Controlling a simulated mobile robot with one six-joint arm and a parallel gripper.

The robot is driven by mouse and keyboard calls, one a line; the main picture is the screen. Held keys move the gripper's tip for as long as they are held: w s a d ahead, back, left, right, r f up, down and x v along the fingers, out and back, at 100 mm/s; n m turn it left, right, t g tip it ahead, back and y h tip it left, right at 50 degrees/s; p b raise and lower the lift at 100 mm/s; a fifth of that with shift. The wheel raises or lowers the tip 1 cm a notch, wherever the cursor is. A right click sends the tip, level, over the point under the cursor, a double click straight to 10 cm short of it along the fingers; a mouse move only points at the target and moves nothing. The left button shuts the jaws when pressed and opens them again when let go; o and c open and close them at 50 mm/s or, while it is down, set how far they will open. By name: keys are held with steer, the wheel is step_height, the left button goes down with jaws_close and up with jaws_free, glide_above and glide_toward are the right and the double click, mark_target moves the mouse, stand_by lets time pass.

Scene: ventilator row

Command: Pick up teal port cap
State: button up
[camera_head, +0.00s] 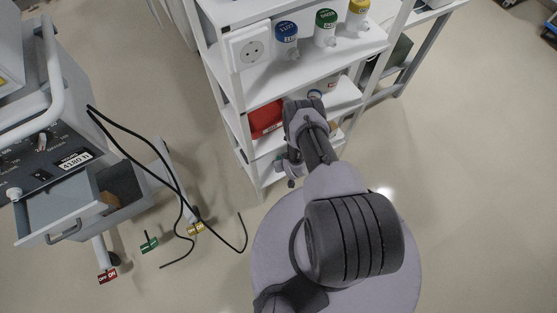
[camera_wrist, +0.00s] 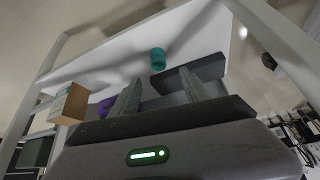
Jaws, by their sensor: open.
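In the wrist view a small teal cylinder (camera_wrist: 158,58), which looks like the port cap, stands on a white shelf (camera_wrist: 110,62). In the head view my arm reaches to the lower shelves and hides most of that area.
A cardboard-coloured box (camera_wrist: 68,104), a purple item (camera_wrist: 105,105) and a dark flat piece (camera_wrist: 212,68) are close around the fingers. Shelf posts stand at both sides. In the head view, a red box (camera_head: 265,119) sits on the rack and an open drawer (camera_head: 62,208) is at left.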

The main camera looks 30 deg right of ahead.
steer(key=b+x, duration=0.6)
steer(key=x, duration=0.4)
steer(key=shift+s+d, duration=0.1)
steer(key=shift+w+f, duration=0.15)
steer(key=shift+w, duration=0.05)
jaws_close()
